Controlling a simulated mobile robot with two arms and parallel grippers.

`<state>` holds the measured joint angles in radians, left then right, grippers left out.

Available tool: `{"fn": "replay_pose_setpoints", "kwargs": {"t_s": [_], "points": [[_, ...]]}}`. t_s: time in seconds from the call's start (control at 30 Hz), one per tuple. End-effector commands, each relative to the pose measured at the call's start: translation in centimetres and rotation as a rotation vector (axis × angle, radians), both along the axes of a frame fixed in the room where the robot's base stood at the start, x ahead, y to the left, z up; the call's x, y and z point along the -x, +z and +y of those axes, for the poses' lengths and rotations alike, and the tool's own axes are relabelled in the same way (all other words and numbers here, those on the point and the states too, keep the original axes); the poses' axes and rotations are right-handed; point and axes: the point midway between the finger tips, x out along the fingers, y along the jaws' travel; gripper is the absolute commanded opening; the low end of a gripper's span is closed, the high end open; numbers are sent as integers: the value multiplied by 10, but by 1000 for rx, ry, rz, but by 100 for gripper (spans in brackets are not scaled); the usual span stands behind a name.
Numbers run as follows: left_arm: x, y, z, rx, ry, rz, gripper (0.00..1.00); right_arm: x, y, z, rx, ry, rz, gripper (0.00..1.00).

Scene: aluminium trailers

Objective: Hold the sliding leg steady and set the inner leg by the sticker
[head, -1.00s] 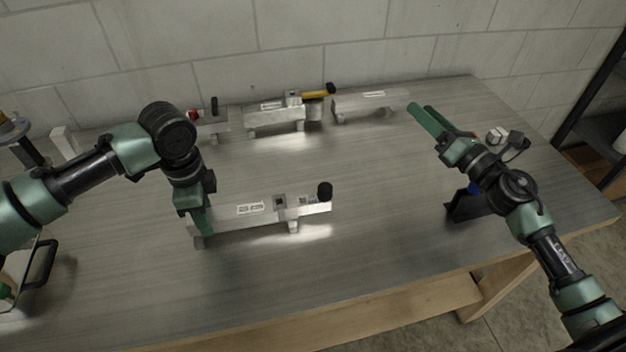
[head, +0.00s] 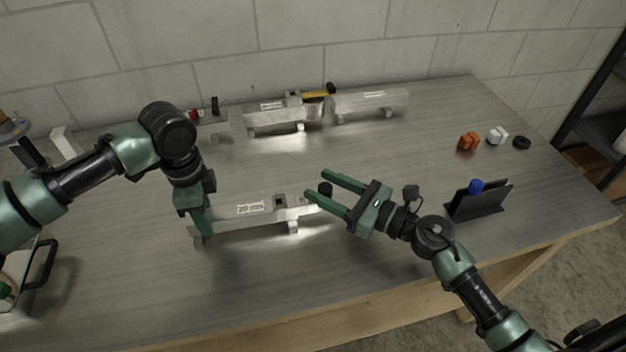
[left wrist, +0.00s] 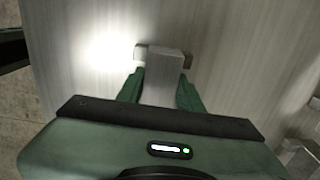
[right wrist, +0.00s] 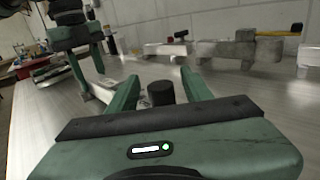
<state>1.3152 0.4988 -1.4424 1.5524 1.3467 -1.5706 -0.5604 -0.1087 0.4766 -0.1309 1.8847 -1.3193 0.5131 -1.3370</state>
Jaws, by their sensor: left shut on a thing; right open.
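The near caliper-like aluminium piece (head: 235,221) lies on the bench with a white sticker on its body, a small slotted block and a black knob (head: 326,188) at its right end. My left gripper (head: 203,222) is shut on its left end; the left wrist view shows the metal end (left wrist: 162,75) between the fingers. My right gripper (head: 314,187) is open and empty at the right end, its fingers on either side of the black knob as seen in the head view. The right wrist view shows the knob (right wrist: 161,92) between and beyond the fingertips. The right fingers partly hide the piece's right end.
More aluminium trailers (head: 372,103) stand along the wall, one with a yellow-handled tool (head: 318,93). At right are a black holder (head: 478,203) with a blue-topped item, an orange block (head: 468,141), a white block (head: 497,135) and a black ring (head: 521,142).

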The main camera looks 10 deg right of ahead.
Motion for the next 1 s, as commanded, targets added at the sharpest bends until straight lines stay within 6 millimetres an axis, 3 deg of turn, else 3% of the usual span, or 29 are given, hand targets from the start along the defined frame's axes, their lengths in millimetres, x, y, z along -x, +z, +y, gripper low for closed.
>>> {"fn": "replay_pose_setpoints", "kwargs": {"t_s": [0.2, 0.57, 0.77, 1.0], "points": [[0, 0, 0, 1, 0, -1, 0, -20, 0, 18, -1, -1, -1, 50], [0, 0, 0, 1, 0, -1, 0, -24, 0, 22, -1, -1, 1, 50], [0, 0, 0, 1, 0, -1, 0, -24, 0, 22, -1, -1, 1, 0], [0, 0, 0, 1, 0, -1, 0, -24, 0, 21, 0, -2, 0, 0]]}}
